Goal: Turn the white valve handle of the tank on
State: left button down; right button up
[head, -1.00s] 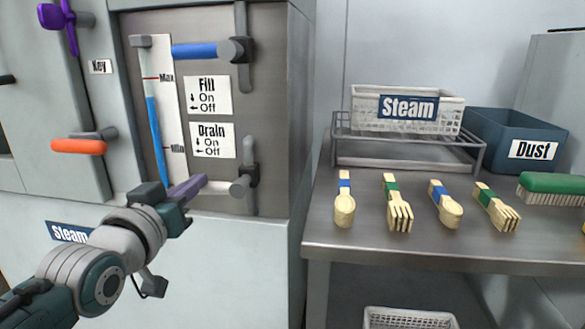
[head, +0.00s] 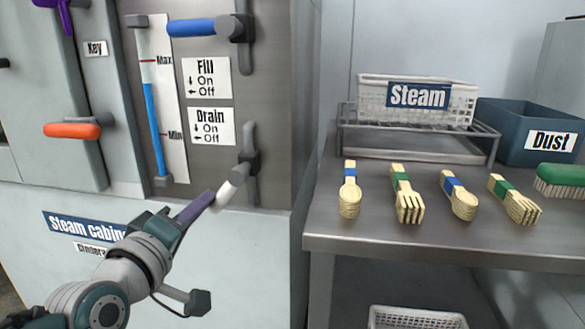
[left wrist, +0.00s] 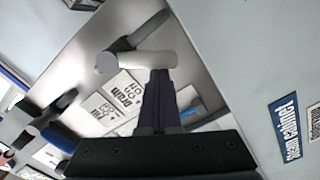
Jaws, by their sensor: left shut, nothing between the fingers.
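The white valve handle (head: 231,188) sits on the drain pipe valve at the lower right of the tank panel. It slants down and to the left from its dark pivot, between level and straight down. In the left wrist view the white handle (left wrist: 145,62) lies across the fingertips. My left gripper (head: 207,200) is shut, with purple fingers and nothing between them. Its tips are at the handle's free end and appear to touch it. The left wrist view shows the shut fingers (left wrist: 161,78) pointing at the handle. My right gripper is not in view.
The Drain label (head: 211,128) reads down for On, left for Off. Above it, the blue fill handle (head: 195,27) points left. An orange handle (head: 72,130) is on the cabinet at left. A metal table (head: 420,238) with wooden spoons and forks stands at right.

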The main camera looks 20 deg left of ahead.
pick_arm(q)
jog(key=n, duration=0.1)
jog(key=d+f+n+b, duration=0.1)
jog(key=n, duration=0.1)
jog(key=shift+w+d+f+n+b, duration=0.15)
jog(key=shift+d+f+n+b, duration=0.1)
jog(key=shift+f+n+b, duration=0.1)
jog(key=shift+w+d+f+n+b, duration=0.15)
jog(key=shift+d+n+b, duration=0.25)
jog(key=shift+n, duration=0.35)
jog(key=shift+w+d+f+n+b, duration=0.1)
jog(key=shift+d+n+b, duration=0.25)
jog(key=shift+n, duration=0.35)
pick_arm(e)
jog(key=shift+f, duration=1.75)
